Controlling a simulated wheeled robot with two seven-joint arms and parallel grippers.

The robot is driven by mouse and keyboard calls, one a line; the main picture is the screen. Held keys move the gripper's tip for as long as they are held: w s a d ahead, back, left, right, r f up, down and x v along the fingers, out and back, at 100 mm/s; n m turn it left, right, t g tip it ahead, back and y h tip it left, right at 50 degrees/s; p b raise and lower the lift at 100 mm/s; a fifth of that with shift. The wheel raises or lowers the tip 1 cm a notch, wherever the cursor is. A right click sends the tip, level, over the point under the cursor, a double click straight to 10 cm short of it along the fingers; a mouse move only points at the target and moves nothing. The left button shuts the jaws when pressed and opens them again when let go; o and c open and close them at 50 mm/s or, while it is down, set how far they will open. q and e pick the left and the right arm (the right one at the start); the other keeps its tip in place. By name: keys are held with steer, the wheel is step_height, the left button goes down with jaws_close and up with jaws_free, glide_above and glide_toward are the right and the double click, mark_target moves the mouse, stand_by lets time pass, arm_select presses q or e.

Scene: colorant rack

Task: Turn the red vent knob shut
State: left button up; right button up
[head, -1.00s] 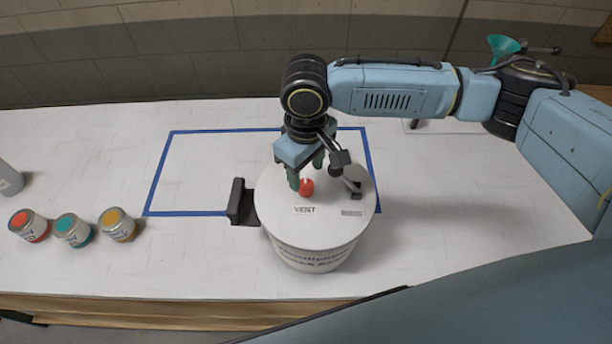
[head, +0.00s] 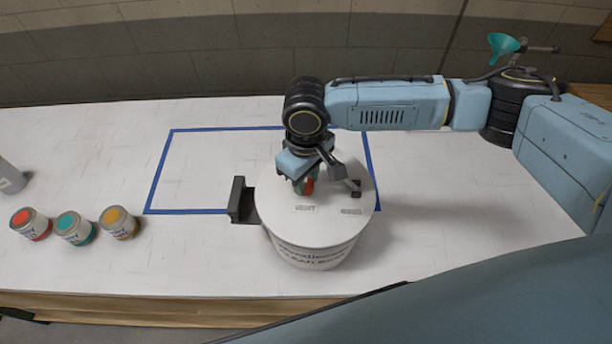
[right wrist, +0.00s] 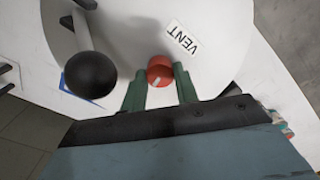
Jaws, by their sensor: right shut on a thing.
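The red vent knob (head: 307,187) sits on the white lid of a round bucket (head: 318,250), beside a VENT label. My right gripper (head: 304,184) is low over the lid with its green fingers on both sides of the knob, shut on it. The right wrist view shows the red knob (right wrist: 160,71) with a white mark on it, between the green fingertips (right wrist: 160,76). The VENT label (right wrist: 182,36) lies just past it. My left gripper is not in view.
A black ball-ended lever (right wrist: 91,75) stands near the knob. A dark bracket (head: 238,200) touches or nearly touches the bucket's left side. Three small paint cans, orange-red (head: 31,223), teal (head: 75,228) and yellow (head: 119,222), stand at the left. The blue-taped area (head: 210,165) behind is mostly clear.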

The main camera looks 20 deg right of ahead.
mark_target(306, 183)
steer(key=shift+m, duration=0.8)
steer(key=o, duration=1)
steer(key=shift+r, duration=0.1)
step_height(306, 183, up, 13)
steer(key=shift+r+b, duration=0.15)
steer(key=shift+b, duration=0.5)
